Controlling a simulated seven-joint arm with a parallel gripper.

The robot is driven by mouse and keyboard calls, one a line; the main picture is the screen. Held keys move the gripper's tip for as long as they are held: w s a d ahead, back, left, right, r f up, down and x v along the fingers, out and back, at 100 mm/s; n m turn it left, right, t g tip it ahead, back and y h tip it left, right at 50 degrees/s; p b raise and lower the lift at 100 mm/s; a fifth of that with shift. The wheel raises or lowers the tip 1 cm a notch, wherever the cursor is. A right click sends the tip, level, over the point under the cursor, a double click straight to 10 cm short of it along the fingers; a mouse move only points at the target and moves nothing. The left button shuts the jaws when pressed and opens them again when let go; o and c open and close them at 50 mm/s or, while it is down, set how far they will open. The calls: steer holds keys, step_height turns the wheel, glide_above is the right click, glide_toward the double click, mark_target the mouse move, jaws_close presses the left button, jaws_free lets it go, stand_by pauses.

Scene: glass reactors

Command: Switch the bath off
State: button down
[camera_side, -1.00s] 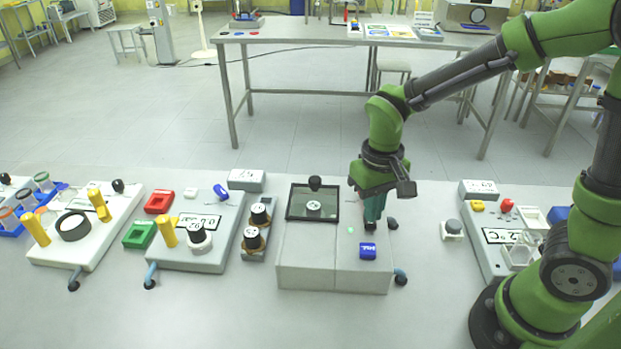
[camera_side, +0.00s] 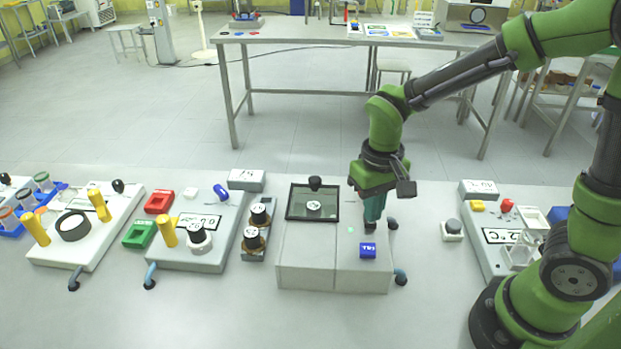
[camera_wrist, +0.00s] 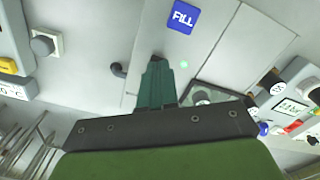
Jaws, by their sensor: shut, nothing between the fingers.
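My gripper (camera_side: 374,222) is shut and empty, pointing down over the right part of a white box (camera_side: 333,278) in the middle of the bench. In the wrist view its green fingers (camera_wrist: 157,78) end at a small dark part on the box top; I cannot tell whether they touch it. A blue FILL block (camera_side: 368,251) and a small green light (camera_side: 351,230) are nearby on the box. A unit with a °C display (camera_side: 502,237), a red knob (camera_side: 507,205) and a yellow block (camera_side: 477,206) stands to the right. No label shows which unit is the bath.
A dark-framed window (camera_side: 312,203) with a black knob (camera_side: 315,182) stands at the box's back left. A grey knob on a white base (camera_side: 453,229) stands right of the box. Black-capped bottles (camera_side: 254,239) stand at its left. The bench front is clear.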

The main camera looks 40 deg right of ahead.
steer(key=shift+f, duration=1.05)
stand_by(0.4)
steer(key=shift+r, duration=3.55)
steer(key=shift+f, duration=0.1)
steer(key=s+d+r+m+t+y, duration=0.1)
steer(key=s+d+r+t+y, duration=0.1)
steer(key=s+r+t, duration=0.5)
steer(key=shift+d+r, duration=0.7)
steer(key=shift+r, duration=0.1)
steer(key=shift+s, duration=0.1)
